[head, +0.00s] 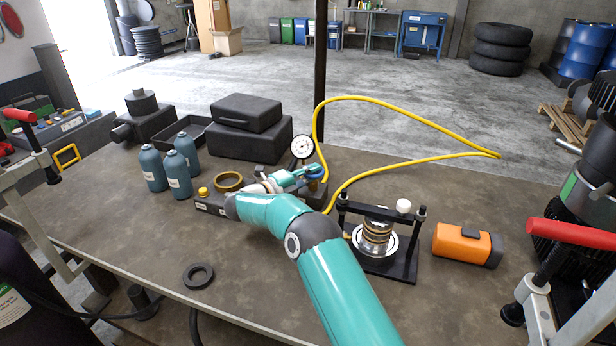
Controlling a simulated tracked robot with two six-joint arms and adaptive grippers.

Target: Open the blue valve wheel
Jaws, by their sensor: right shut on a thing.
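The blue valve wheel (315,170) is small in the head view, just below the round white pressure gauge (302,147) at the back middle of the bench. My right arm reaches in from the bottom, and my right gripper (307,174) is shut on the blue valve wheel, coming at it from the left. The fingers hide part of the wheel. The dark valve block (212,205) lies under and behind my wrist, with a yellow cap (204,191) at its left end. My left gripper is not in view.
A yellow hose (420,118) loops from near the gauge. Several blue-grey bottles (152,168) and a black case (247,112) stand at left. A black press frame (385,267) and an orange tool (463,244) lie right. A black ring (198,276) lies on mostly clear bench in front.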

